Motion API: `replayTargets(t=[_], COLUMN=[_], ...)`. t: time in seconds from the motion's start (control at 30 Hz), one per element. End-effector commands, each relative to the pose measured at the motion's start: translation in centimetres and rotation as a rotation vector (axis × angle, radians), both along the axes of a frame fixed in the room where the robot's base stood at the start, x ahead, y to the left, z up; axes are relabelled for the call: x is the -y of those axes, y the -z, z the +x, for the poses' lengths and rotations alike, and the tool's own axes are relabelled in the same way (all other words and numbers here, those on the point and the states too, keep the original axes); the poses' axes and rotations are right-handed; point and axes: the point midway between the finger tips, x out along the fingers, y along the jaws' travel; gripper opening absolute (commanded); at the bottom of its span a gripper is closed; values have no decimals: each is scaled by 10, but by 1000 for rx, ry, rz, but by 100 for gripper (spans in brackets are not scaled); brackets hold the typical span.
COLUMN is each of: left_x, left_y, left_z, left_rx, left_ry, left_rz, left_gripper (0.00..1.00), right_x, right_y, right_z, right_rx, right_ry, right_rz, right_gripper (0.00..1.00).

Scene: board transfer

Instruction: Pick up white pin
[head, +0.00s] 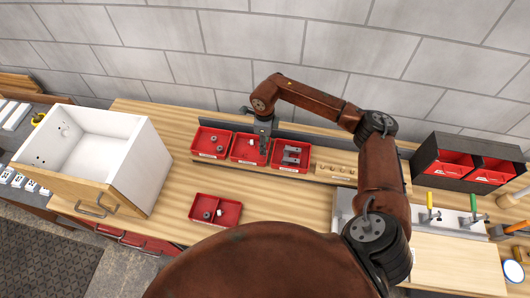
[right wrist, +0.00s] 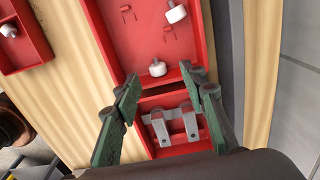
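A white pin (right wrist: 157,68) lies in the red middle tray (right wrist: 147,38), near the wall beside the bracket tray. A second white pin (right wrist: 176,13) lies farther along that tray. My right gripper (right wrist: 160,80) is open, its two green fingers apart, with the nearer pin just beyond and between the fingertips. Nothing is held. In the head view my right gripper (head: 263,143) hangs over the middle tray (head: 238,157) and hides part of it. Another white pin (right wrist: 9,30) lies in a separate red tray at the left. My left gripper is not in view.
A red tray with grey brackets (right wrist: 176,128) adjoins the middle tray. Another red tray (head: 203,153) stands at its left, and a front tray (head: 230,215) lies apart. A white box (head: 104,155) stands left and a black bin rack (head: 440,180) right. Wood between box and trays is clear.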

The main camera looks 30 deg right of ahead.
Motion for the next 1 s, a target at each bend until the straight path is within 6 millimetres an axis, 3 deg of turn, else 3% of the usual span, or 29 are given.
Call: replayTargets(t=[0.3,0.53,1.0], left_x=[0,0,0], left_y=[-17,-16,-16], left_z=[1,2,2], left_rx=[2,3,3], left_ry=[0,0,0], left_rz=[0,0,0], left_gripper=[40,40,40], right_x=[-4,-3,-3], right_y=[42,46,45], right_z=[-3,-3,-3], right_rx=[-3,-1,-1], right_ry=[2,1,1], right_rz=[1,0,0], right_gripper=[39,39,8])
